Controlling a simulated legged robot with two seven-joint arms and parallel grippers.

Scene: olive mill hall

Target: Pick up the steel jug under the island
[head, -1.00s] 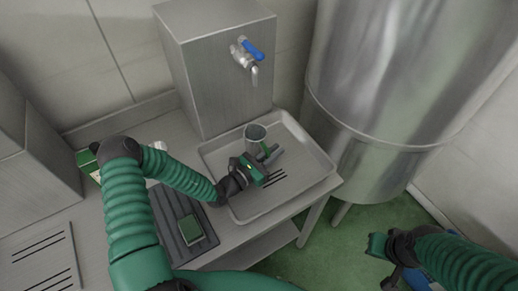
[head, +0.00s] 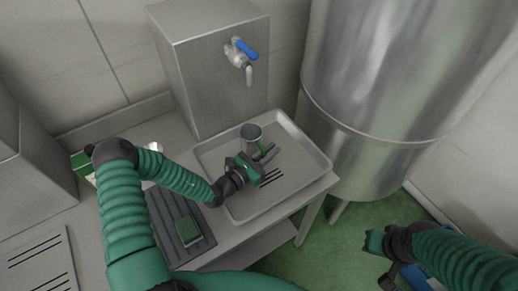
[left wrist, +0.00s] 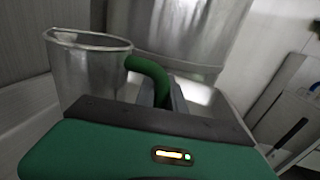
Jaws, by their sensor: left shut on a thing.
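The steel jug (head: 251,134) is a small open-topped metal cup with a green handle, at the back of the shallow tray (head: 316,178) in the head view. In the left wrist view the jug (left wrist: 85,76) looks upright, with its green handle (left wrist: 150,70) beside it. My left gripper (head: 264,154) is shut on the jug's handle, at the front right of the cup. Whether the jug's base touches the tray is hidden. My right gripper (head: 374,243) is off to the right above the green floor; its jaws do not show clearly.
A steel box (head: 210,75) with a blue-levered tap (head: 241,51) stands behind the tray, its spout above the jug's area. A large steel tank (head: 385,90) is close on the right. A green-topped sponge (head: 188,231) lies on a dark ribbed mat (head: 170,232) at the left.

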